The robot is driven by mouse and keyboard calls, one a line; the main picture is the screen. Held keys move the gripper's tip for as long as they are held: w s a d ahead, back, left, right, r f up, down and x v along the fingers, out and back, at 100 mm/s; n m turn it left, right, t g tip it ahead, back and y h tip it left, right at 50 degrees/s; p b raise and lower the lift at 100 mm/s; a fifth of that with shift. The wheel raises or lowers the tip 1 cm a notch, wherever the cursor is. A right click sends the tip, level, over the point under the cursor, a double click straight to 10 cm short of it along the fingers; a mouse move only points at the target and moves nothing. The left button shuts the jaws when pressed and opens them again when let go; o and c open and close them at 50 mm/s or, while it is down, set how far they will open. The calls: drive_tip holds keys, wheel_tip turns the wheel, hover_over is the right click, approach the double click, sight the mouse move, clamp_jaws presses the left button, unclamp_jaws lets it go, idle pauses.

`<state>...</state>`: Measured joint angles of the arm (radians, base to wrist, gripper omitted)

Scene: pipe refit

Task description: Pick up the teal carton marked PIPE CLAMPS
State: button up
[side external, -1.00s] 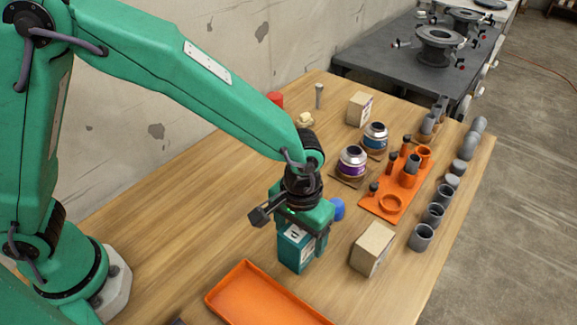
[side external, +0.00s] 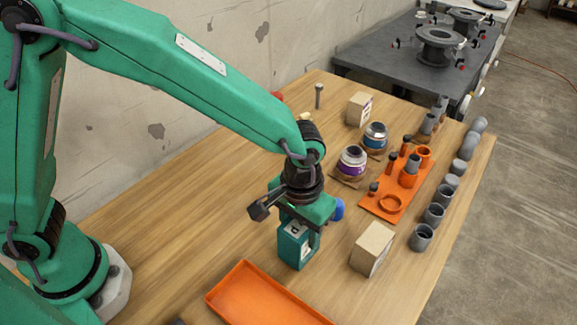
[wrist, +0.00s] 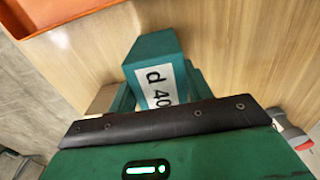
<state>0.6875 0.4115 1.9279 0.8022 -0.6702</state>
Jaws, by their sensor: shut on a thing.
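The teal carton (side external: 291,250) is upright between the fingers of my gripper (side external: 301,236) in the side external view, near the front middle of the wooden table. My gripper points down and is shut on it. In the wrist view the carton (wrist: 150,47) shows a white label reading "d 40"; part of it is hidden by my gripper. The words PIPE CLAMPS cannot be read in either view. Whether a small gap lies under the carton is hard to tell.
An orange tray (side external: 243,270) lies just in front of the carton. A beige box (side external: 370,250) stands close to its right, and a blue object (side external: 338,209) is behind my gripper. An orange fixture board (side external: 375,207) and grey pipe pieces (side external: 422,237) are farther right. The left table area is clear.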

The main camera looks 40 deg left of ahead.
wheel_tip(320, 180, up, 2)
drive_tip(key=shift+r, duration=0.25)
drive_tip(key=s+d+r, duration=0.4)
drive_tip(key=s+r, duration=0.3)
drive_tip(key=s, duration=0.4)
